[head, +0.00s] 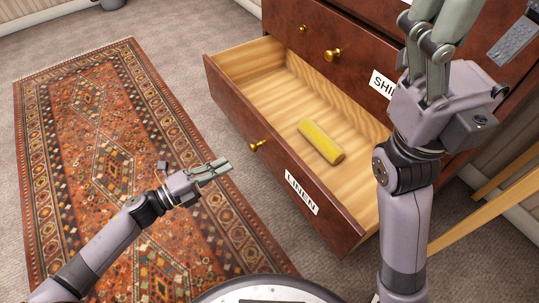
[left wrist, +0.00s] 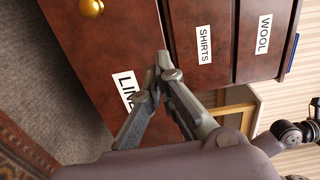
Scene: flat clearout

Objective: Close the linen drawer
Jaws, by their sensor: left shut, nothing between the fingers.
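The linen drawer (head: 225,92) is pulled well out of the dark red-brown chest, with its pale wood inside showing. Its front carries a brass knob (head: 257,146) and a white LINEN label (head: 301,192). A yellow roll (head: 320,142) lies inside. My left gripper (head: 228,166) is shut and empty, in front of the drawer front and pointing toward it, left of the label. The left wrist view shows its closed fingers (left wrist: 163,62) against the drawer front, with the label partly hidden; contact is unclear. My right gripper (head: 445,20) is raised over the chest's right part; its fingertips are cut off.
The SHIRTS drawer (head: 333,55) above is shut; its label is partly hidden by my right arm. A WOOL label (left wrist: 264,34) shows in the left wrist view. A patterned rug (head: 110,150) lies on the floor at left. Light wooden legs (head: 490,212) stand at right.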

